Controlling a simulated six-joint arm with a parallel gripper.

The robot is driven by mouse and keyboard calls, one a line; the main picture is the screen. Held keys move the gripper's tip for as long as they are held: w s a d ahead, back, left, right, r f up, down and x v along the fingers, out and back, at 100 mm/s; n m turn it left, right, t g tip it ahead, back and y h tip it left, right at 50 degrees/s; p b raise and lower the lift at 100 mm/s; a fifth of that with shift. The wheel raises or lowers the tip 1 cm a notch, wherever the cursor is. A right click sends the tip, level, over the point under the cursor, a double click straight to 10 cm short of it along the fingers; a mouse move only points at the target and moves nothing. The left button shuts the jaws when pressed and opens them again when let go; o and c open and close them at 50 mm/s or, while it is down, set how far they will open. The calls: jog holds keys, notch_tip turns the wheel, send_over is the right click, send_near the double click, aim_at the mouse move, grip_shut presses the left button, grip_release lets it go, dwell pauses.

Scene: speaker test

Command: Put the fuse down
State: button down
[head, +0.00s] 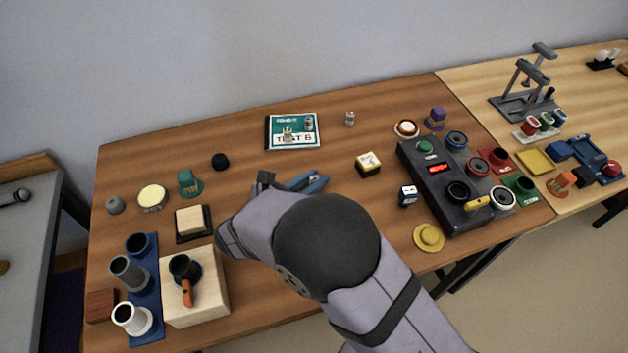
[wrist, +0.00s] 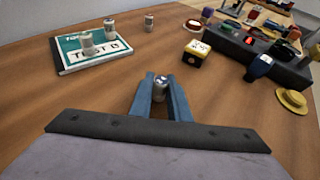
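My gripper (wrist: 160,86) has two blue fingers closed on a small silvery cylinder with a dark mark on its end, the fuse (wrist: 160,91), in the wrist view. In the head view my gripper (head: 308,181) is over the middle of the brown table, and the fuse in it is hidden there. Whether the fuse touches the table I cannot tell. Two similar small cylinders stand on the green-and-white TEST B card (head: 272,144), one at its front (head: 287,137) and one at its right (head: 308,124). Another small cylinder (head: 350,119) stands right of the card.
A yellow-and-black block (head: 368,164) and a small blue-and-white block (head: 408,195) stand right of my gripper. Beyond them is a dark control box (head: 433,190). A yellow hat-shaped piece (head: 429,238) lies near the front edge. Bare table (head: 250,155) lies between card and gripper.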

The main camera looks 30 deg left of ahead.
jog(key=shift+r, duration=0.1)
notch_tip(320, 180, up, 10)
jog(key=shift+f, duration=0.1)
jog(key=w+a+f+n+y, duration=0.1)
jog(key=w+a+n+y, duration=0.1)
jog(key=w+a, duration=0.8)
notch_tip(320, 180, up, 2)
jog(key=n+y, duration=0.2)
jog(key=y, duration=0.1)
send_over(288, 118)
jog(key=shift+f+b, duration=0.7)
jog(key=shift+f, duration=4.15)
jog(key=shift+f, duration=0.1)
jog(key=shift+f, duration=0.15)
jog(key=c, duration=1.7)
grip_release()
